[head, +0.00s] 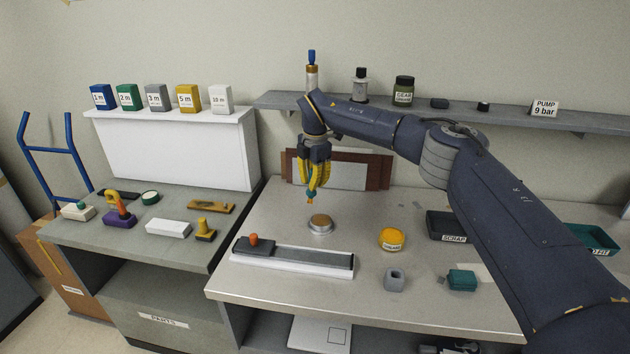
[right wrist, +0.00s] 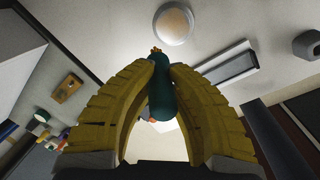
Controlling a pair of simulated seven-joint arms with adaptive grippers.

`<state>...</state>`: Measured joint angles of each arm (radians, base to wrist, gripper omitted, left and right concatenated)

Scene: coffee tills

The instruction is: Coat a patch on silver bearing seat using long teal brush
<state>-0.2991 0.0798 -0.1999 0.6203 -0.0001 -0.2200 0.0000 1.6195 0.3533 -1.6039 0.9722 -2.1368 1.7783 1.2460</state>
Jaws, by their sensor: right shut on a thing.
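The silver bearing seat (head: 320,224) is a low round silver piece with a tan top face, standing on the grey workbench. It also shows at the top of the right wrist view (right wrist: 173,22). My right gripper (head: 312,193) points down above the bench, a little to the left of and above the seat. Its yellow fingers are shut on the teal brush (right wrist: 162,92), whose orange-tan tip points toward the seat. In the right wrist view the tip appears apart from the seat. In the head view the fingers hide most of the brush. My left gripper is in neither view.
A long white-based rail (head: 295,260) lies in front of the seat. A yellow round container (head: 392,239), a grey block (head: 394,280), a teal block (head: 462,280) and a scrap tray (head: 446,226) stand to the right. A shelf (head: 540,118) runs behind my arm.

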